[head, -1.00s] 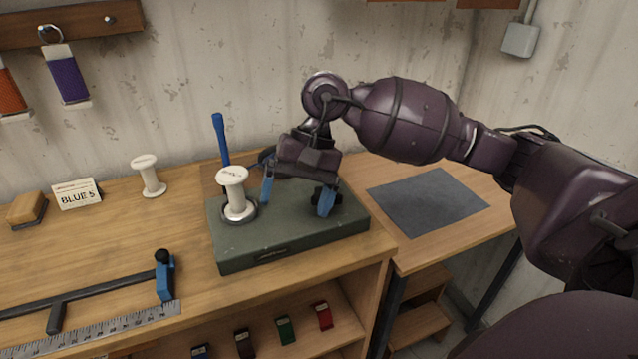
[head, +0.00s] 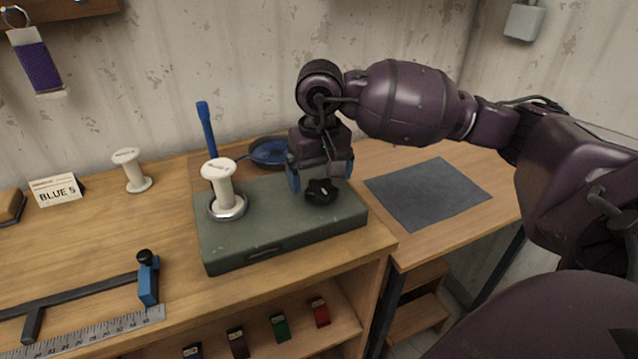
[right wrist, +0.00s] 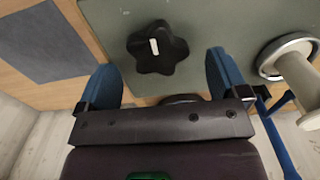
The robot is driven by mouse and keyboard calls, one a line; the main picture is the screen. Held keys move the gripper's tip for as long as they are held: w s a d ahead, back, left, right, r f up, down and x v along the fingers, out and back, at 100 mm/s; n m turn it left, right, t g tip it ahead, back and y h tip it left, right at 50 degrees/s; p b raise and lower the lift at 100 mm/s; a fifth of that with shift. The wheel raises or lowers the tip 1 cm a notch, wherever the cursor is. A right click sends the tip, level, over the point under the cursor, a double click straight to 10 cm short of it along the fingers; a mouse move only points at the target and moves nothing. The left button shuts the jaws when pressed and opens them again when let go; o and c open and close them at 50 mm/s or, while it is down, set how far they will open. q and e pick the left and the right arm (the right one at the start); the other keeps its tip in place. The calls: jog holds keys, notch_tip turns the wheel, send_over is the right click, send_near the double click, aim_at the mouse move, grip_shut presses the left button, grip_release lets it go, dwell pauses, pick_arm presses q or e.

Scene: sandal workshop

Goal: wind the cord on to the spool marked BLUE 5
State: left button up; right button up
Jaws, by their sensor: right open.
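A white spool (head: 222,187) stands upright on a metal seat on the green winder box (head: 270,232). A black star-shaped knob (head: 321,192) is on the box's right part. My right gripper (head: 318,176) is open and empty just above the knob. In the right wrist view the knob (right wrist: 157,47) lies ahead of and between the blue fingertips, apart from both. The BLUE 5 card (head: 57,190) stands on the bench at left, beside another white spool (head: 130,170). Blue material, possibly cord, lies in a dark round dish (head: 268,153) behind the box. My left gripper is not in view.
A blue upright post (head: 206,130) stands behind the seated spool. A clamp-like tool (head: 148,280) and a ruler (head: 100,333) lie at front left. A dark grey mat (head: 428,193) lies empty at right. Several coloured pieces sit on the shelf (head: 330,345) below.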

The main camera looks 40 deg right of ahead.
jog(key=shift+f, duration=0.9)
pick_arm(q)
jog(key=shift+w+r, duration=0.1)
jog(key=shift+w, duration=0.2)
pick_arm(e)
jog(key=shift+f, duration=0.3)
jog(key=c, duration=0.9)
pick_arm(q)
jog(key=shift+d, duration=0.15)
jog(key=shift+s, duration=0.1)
pick_arm(e)
jog(key=shift+m, duration=0.4)
